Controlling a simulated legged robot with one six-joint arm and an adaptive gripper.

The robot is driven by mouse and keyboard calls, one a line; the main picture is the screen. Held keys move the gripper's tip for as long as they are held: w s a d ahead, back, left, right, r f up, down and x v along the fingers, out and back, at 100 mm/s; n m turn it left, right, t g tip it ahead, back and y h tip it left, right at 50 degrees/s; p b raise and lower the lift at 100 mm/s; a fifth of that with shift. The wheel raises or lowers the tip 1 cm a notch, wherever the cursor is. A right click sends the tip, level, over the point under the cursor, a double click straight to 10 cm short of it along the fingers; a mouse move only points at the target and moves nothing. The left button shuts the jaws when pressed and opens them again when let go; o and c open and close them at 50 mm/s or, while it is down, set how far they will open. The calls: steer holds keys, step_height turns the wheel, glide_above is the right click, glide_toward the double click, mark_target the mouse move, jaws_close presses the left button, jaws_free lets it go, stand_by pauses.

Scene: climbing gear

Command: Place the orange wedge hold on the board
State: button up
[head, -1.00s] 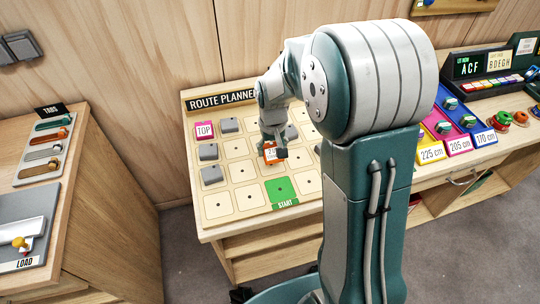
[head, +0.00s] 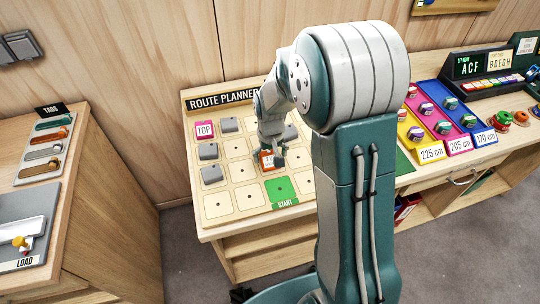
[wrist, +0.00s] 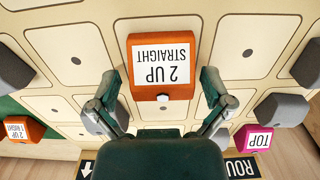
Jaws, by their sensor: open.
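The orange wedge hold (head: 266,161) is on a tile of the Route Planner board (head: 219,205). In the wrist view the hold (wrist: 176,91) bears a white label reading "2 UP STRAIGHT", upside down. My gripper (head: 272,152) is just over it in the head view and partly covers it. In the wrist view the fingers of my gripper (wrist: 160,84) are spread wide, one on either side of the hold's near end, with gaps to both sides. A second orange hold (wrist: 18,131), labelled "2 UP 1 RIGHT", is at the wrist view's left edge; my arm hides that side in the head view.
The pink TOP hold (head: 204,130), several grey holds (head: 212,174) and the green START tile (head: 281,189) are on the board. Trays of holds (head: 441,122) stand right of my arm. The tabs and load bench (head: 95,200) is at left, across a floor gap.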

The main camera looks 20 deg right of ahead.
mark_target(270, 155)
steer(key=shift+r, duration=0.15)
step_height(270, 155, up, 11)
steer(key=s+r+t, duration=0.2)
steer(key=s+r, duration=0.3)
steer(key=s, duration=0.5)
steer(key=s+r+t, duration=0.3)
steer(key=s+r, duration=0.3)
steer(key=s, duration=0.5)
steer(key=shift+s+t, duration=0.15)
steer(key=shift+t, duration=0.15)
